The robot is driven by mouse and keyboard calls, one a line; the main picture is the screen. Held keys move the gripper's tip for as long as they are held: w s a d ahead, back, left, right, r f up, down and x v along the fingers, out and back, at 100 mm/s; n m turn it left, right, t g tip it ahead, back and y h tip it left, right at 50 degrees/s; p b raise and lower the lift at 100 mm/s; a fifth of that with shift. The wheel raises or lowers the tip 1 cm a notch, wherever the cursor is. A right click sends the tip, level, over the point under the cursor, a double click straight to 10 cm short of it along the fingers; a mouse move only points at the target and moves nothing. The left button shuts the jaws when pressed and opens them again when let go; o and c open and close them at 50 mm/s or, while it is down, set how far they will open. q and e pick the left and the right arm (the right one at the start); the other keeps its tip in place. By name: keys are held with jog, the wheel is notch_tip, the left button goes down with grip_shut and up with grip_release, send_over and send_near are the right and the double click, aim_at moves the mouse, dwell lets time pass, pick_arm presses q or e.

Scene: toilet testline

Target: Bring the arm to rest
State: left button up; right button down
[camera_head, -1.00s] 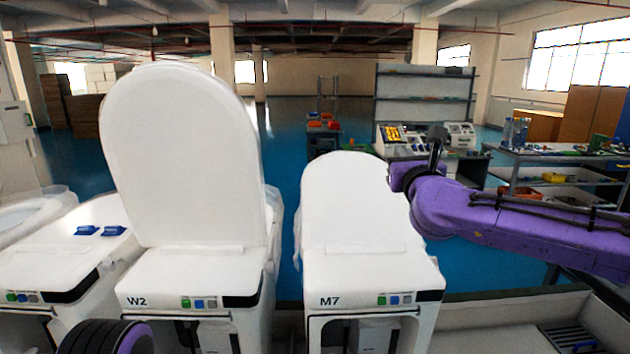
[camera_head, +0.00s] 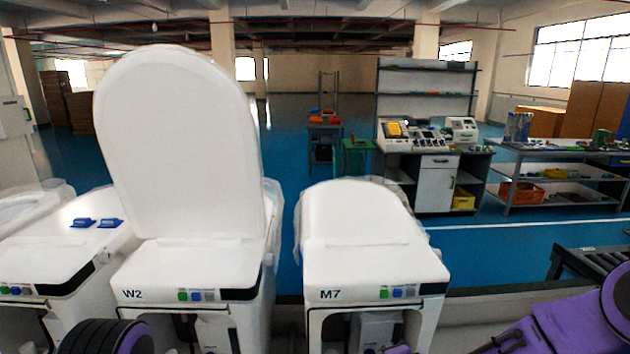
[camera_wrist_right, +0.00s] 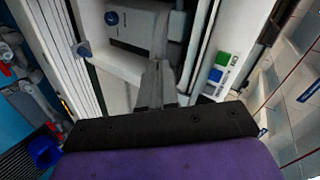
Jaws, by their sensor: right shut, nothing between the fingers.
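My right arm (camera_head: 560,325) is purple and lies low at the bottom right of the head view. In the right wrist view my right gripper (camera_wrist_right: 158,75) is shut and empty, its grey fingers together. A purple and black part of my left arm (camera_head: 105,338) shows at the bottom left; my left gripper is out of view.
Toilet W2 (camera_head: 185,272) has its lid (camera_head: 180,140) standing up. Toilet M7 (camera_head: 375,268) stands to its right with its lid (camera_head: 355,212) low. Another toilet (camera_head: 60,250) is at the left. A black roller conveyor (camera_head: 590,268) is at the right. Workbenches (camera_head: 435,180) stand farther back.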

jog(key=s+d+f+n+g+h+b, duration=0.1)
jog(key=s+d+f+n+g, duration=0.1)
jog(key=s+f, duration=0.6)
jog(key=s+d+f+n+g+h+b, duration=0.1)
jog(key=s+d+f, duration=0.6)
jog(key=s, duration=0.8)
jog(key=s+d+f+n+g+h+b, duration=0.1)
jog(key=s+d+f+n+g, duration=0.3)
jog(key=s+f, duration=0.6)
jog(key=shift+s+d+f+n+g+b, duration=0.2)
jog(key=shift+s+f+n+g+b, duration=0.15)
jog(key=shift+s+n+g+b, duration=0.4)
jog(key=shift+w+m, duration=0.15)
jog(key=shift+m, duration=0.1)
